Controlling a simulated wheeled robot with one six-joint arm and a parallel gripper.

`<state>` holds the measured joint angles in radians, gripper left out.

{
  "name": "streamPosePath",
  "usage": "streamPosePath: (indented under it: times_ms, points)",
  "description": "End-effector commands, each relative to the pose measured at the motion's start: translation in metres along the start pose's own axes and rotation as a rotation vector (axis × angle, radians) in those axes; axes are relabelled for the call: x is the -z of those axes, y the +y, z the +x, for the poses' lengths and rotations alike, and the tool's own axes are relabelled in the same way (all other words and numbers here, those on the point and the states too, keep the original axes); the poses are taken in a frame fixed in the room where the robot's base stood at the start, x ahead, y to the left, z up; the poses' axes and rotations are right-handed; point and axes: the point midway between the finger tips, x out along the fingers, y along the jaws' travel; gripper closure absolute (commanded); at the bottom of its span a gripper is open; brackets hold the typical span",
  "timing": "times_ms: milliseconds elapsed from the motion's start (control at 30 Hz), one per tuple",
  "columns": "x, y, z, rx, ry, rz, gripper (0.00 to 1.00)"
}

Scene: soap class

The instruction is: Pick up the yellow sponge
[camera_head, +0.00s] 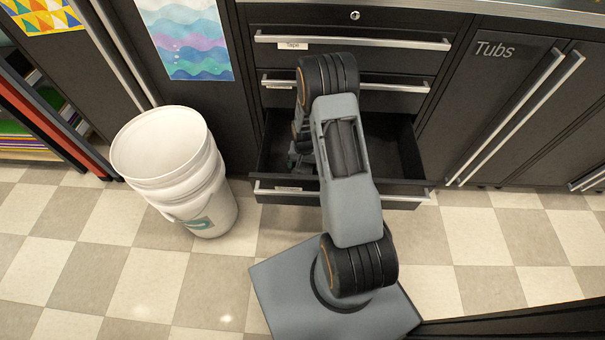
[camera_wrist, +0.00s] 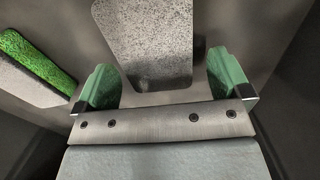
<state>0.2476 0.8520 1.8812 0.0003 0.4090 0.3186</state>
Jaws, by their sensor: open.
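No yellow surface of a sponge shows in either view. In the wrist view, a grey speckled block (camera_wrist: 148,40) with rounded corners lies in the drawer, just ahead of and between the fingers; I cannot tell if it is the yellow sponge with another face up. A second block, bright green and pale speckled grey (camera_wrist: 35,70), lies at the left. My gripper (camera_wrist: 162,74) is open, its green fingers apart with nothing clamped.
The open lower drawer's front has a long handle (camera_head: 400,200). Its walls surround my gripper closely. A white bucket (camera_head: 205,190) stands on the floor to the left. Closed drawers (camera_head: 400,65) are above, and a closed "Tubs" cabinet (camera_head: 490,100) is at the right.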

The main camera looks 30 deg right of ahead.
Motion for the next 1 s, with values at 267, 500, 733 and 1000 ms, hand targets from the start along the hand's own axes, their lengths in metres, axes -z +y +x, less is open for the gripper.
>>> streamPosePath:
  times_ms: [267, 500, 733, 1000]
  points:
    - [0.0003, -0.0001, 0.0079, 0.001, 0.001, 0.000, 0.04]
    - [0.0002, -0.0001, 0.0078, 0.000, 0.001, 0.000, 0.25]
    - [0.0002, -0.0001, 0.0078, 0.000, 0.001, 0.000, 0.47]
    - [0.0002, -0.0001, 0.0077, 0.000, 0.001, 0.000, 0.57]
